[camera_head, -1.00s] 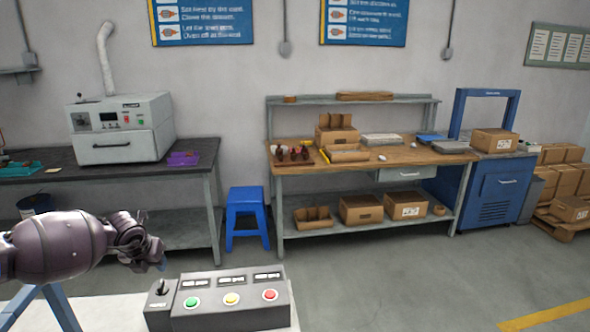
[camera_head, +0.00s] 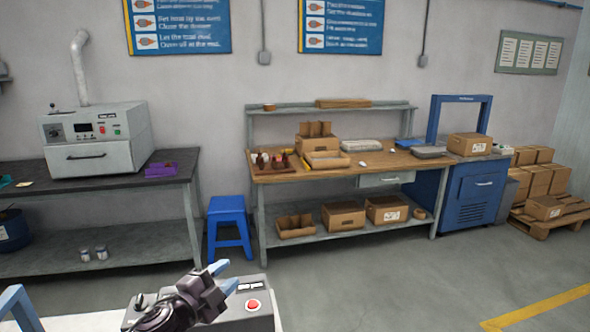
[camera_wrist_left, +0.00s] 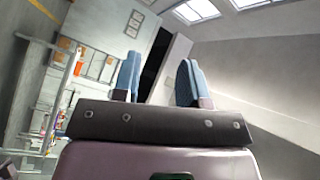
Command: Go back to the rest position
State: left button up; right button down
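My left gripper (camera_head: 224,276) is low in the head view, in front of the grey control box (camera_head: 262,323). It hides most of the box's top, with the red button (camera_head: 253,305) still showing. Its two blue fingers point up and to the right. The left wrist view also shows the left gripper (camera_wrist_left: 160,80), with its fingers well apart and nothing between them. It is open and empty. My right gripper is in neither view.
A wooden workbench (camera_head: 350,172) with boxes stands at the back, beside a blue stool (camera_head: 229,225) and a dark bench (camera_head: 185,165) carrying an oven (camera_head: 95,140). A blue strapping machine (camera_head: 480,200) and a pallet (camera_head: 545,225) are at right. The middle floor is clear.

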pick_arm(q)
jog(key=s+a+f+n+y, duration=0.3)
jog(key=s+f+n, duration=0.2)
jog(key=s+f, duration=0.1)
jog(key=s+a+f+n+g+y, duration=0.1)
jog(key=s+a+f+n+y, duration=0.2)
jog(key=s+f+n, duration=0.3)
jog(key=s+a+f+n+g+y+b, duration=0.1)
jog(key=s+a+f+n+y, duration=0.1)
jog(key=s+a+f+n, duration=0.3)
jog(key=shift+s+f+n+y, duration=0.25)
jog(key=shift+s+f, duration=0.55)
jog(key=shift+s, duration=0.25)
jog(key=shift+s+f+n+y, duration=0.15)
jog(key=shift+s+f+n, duration=0.1)
jog(key=shift+s+f, duration=0.65)
jog(key=s+a+f+n+g+y, duration=0.1)
jog(key=s+f+g, duration=0.1)
jog(key=s+f, duration=0.3)
jog(key=s, duration=0.4)
jog(key=shift+a+f, duration=0.2)
